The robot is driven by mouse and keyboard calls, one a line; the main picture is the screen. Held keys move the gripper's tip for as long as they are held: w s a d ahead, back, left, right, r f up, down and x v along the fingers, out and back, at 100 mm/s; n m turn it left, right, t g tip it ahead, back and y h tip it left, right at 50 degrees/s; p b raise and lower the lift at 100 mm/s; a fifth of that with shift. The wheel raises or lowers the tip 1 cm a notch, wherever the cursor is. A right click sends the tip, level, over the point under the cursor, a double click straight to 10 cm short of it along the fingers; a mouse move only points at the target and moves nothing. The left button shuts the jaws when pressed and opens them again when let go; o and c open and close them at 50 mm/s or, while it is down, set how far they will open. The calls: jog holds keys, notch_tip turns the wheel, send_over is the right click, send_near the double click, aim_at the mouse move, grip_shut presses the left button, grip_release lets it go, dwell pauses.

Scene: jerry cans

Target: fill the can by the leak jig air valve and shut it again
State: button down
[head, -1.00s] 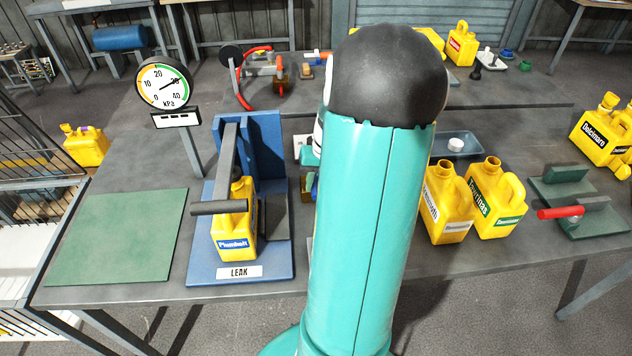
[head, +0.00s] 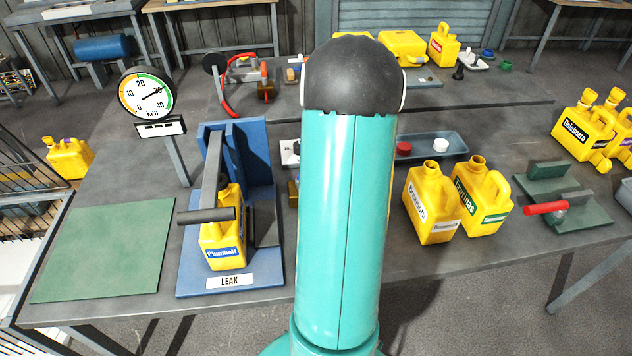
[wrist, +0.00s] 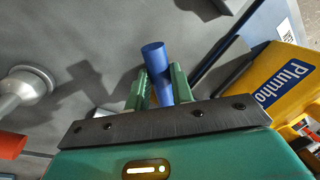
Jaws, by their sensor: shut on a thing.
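The yellow can labelled Plumholt (head: 222,238) stands upright in the blue leak jig (head: 262,165), under a grey clamp arm with a dark crossbar handle (head: 206,215). It also shows at the right of the wrist view (wrist: 288,90). The round gauge (head: 147,95) stands behind the jig, its needle near 30 kPa. In the wrist view my gripper (wrist: 160,90) has its green fingers shut on a blue handle (wrist: 154,58), which looks like the air valve's lever. In the head view my arm hides the gripper and this handle.
A green mat (head: 105,250) lies left of the jig, bare. Two open yellow cans (head: 432,205) stand right of my arm. Behind them a tray (head: 455,145) holds a red and a white cap. A green fixture with a red handle (head: 545,208) sits further right.

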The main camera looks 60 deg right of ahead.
jog(key=shift+w+d+n+g+h, duration=0.1)
jog(key=shift+w+d+n+g, duration=0.2)
jog(key=shift+d+n, duration=0.75)
jog(key=shift+w+d+n+g+h, duration=0.15)
jog(key=shift+w+d+n, duration=0.25)
jog(key=shift+n, duration=1.3)
jog(key=shift+w+d+n+g+h, duration=0.1)
jog(key=shift+w+d+n+g, duration=0.2)
jog(key=shift+d+n, duration=0.7)
jog(key=shift+w+a+r+n, duration=0.1)
jog(key=shift+a+n, duration=0.2)
jog(key=shift+n, duration=0.15)
jog(key=c, duration=1.2)
grip_release()
jog(key=shift+c, duration=0.2)
notch_tip(320, 180, up, 14)
jog(key=w+d, duration=0.1)
jog(key=d, duration=0.1)
jog(key=shift+w+f, duration=0.25)
jog(key=shift+w, duration=0.1)
